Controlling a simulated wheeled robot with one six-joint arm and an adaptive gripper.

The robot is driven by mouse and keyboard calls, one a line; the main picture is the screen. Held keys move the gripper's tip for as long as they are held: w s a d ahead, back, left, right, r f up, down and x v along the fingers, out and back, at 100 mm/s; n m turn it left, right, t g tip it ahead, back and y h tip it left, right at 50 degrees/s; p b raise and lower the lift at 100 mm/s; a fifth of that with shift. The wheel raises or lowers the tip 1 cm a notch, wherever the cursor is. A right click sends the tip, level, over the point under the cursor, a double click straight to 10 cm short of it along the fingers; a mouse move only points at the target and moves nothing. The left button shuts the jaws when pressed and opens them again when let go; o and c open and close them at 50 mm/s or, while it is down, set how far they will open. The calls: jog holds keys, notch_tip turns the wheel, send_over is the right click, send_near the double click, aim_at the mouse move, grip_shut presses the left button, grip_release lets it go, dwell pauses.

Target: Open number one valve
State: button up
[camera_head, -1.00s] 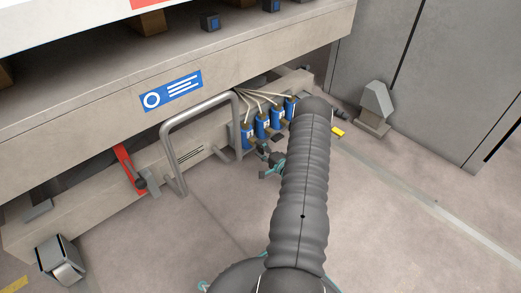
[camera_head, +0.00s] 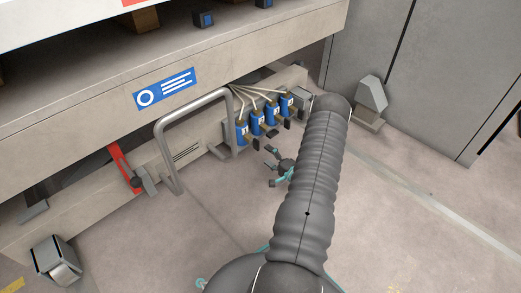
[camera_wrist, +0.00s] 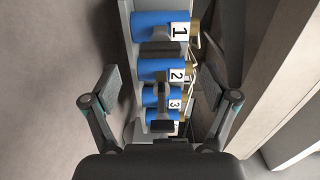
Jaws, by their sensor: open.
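The number one valve (camera_wrist: 160,25) is a blue cylinder with a white "1" label and a brass-coloured fitting, at the top of the wrist view. The number two valve (camera_wrist: 161,71), number three valve (camera_wrist: 160,98) and another blue valve (camera_wrist: 161,117) follow below it. The head view shows the row of blue valves (camera_head: 257,122) on the machine's lower front; their labels are too small to read there. My gripper (camera_wrist: 160,88) is open, its fingers spread either side of the row, level with valves two and three. In the head view my gripper (camera_head: 277,166) is apart from the valves, on their floor side.
A grey bent guard rail (camera_head: 190,112) stands left of the valves, with a red lever (camera_head: 124,168) beyond it. Pale hoses run up from the valves. A grey post (camera_head: 370,102) stands on the floor at right. The floor in front is clear.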

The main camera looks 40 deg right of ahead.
jog(key=shift+s+d, duration=0.15)
jog(key=shift+s, duration=1.9)
